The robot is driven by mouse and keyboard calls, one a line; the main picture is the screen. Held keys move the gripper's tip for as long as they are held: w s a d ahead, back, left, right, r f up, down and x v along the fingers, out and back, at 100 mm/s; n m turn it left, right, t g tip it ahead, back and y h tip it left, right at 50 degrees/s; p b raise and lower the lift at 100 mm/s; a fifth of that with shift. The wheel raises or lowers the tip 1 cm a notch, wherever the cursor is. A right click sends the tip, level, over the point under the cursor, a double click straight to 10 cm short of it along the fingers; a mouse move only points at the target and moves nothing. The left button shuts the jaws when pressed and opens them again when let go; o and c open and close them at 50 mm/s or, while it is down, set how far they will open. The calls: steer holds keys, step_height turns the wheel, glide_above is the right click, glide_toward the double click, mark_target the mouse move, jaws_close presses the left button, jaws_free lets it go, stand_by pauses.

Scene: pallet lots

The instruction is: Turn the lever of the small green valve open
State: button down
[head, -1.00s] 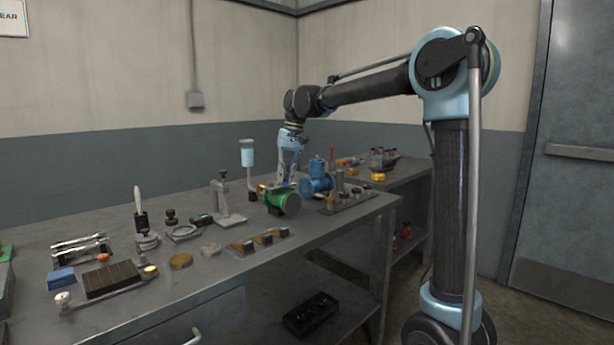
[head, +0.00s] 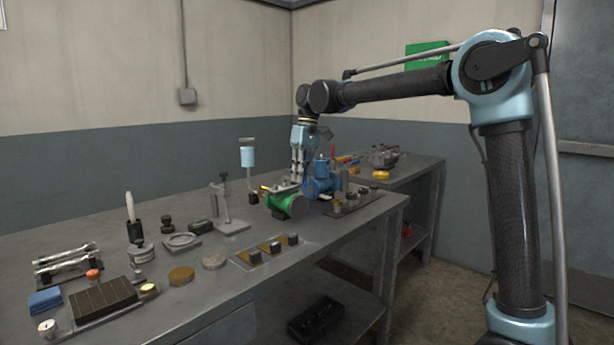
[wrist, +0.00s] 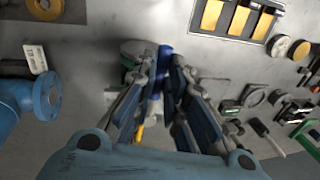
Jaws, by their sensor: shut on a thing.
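The small green valve (head: 285,204) lies on the workbench in the head view, beside a larger blue valve or pump body (head: 320,180). My gripper (head: 296,180) points down just above the green valve. In the wrist view my gripper (wrist: 164,68) has its two fingers close together around a narrow blue lever (wrist: 165,52). Part of the green valve body (wrist: 130,47) shows left of the fingertips. The fingers hide most of the lever and part of the valve.
The blue body's flange (wrist: 47,94) is close on the left in the wrist view. A tray with blocks (head: 262,252) lies in front.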

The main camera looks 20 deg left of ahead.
steer(key=shift+w, duration=0.3)
steer(key=c, duration=1.7)
jaws_free()
steer(key=shift+d, duration=0.1)
steer(key=shift+o, duration=0.3)
steer(key=shift+s, duration=0.1)
step_height(320, 180, up, 12)
steer(key=w+d, duration=0.1)
steer(key=w, duration=0.1)
steer(key=shift+w+f, duration=0.15)
steer(key=shift+w, duration=0.05)
